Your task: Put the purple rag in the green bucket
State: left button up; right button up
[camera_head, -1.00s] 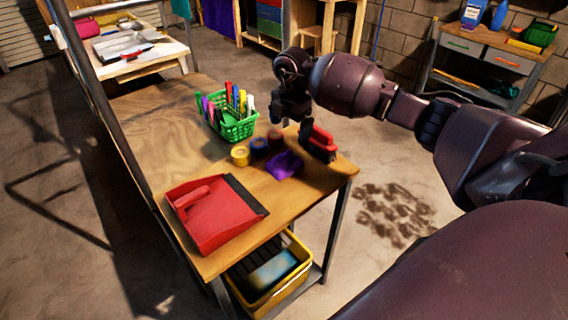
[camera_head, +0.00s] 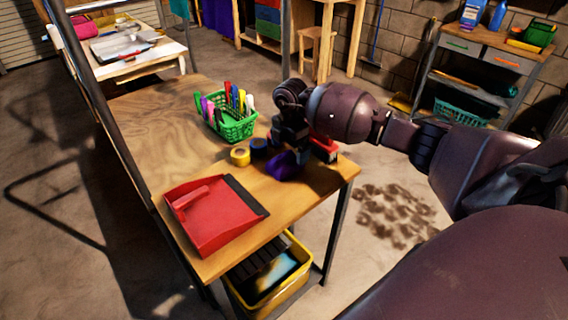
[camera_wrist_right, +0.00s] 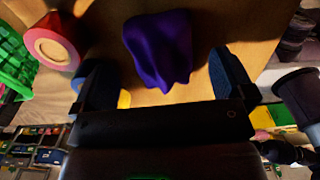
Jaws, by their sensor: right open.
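The purple rag (camera_head: 285,168) lies crumpled on the wooden table near its right end. My right gripper (camera_head: 287,148) is over it, pointing down. In the right wrist view, the rag (camera_wrist_right: 160,48) shows between the two spread fingers of my right gripper (camera_wrist_right: 163,82), with gaps at both sides. A green basket (camera_head: 238,131) full of colored markers stands on the table behind the rag. I cannot pick out a separate green bucket for sure. My left gripper is out of view.
Yellow (camera_head: 240,157) and blue (camera_head: 259,146) tape rolls sit left of the rag. A red object (camera_head: 326,150) is close to its right, partly behind my arm. A red dustpan (camera_head: 212,214) lies at the front. A yellow bin (camera_head: 268,297) is on the shelf below.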

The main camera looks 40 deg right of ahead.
aim_at(290, 151)
notch_tip(290, 151, down, 3)
jog(key=shift+r, duration=0.1)
jog(key=shift+r, duration=0.1)
jog(key=c, duration=0.9)
jog(key=shift+r, duration=0.45)
notch_tip(290, 151, up, 19)
jog(key=shift+r+p, duration=0.1)
jog(key=shift+p, duration=1)
jog(key=shift+n, duration=0.3)
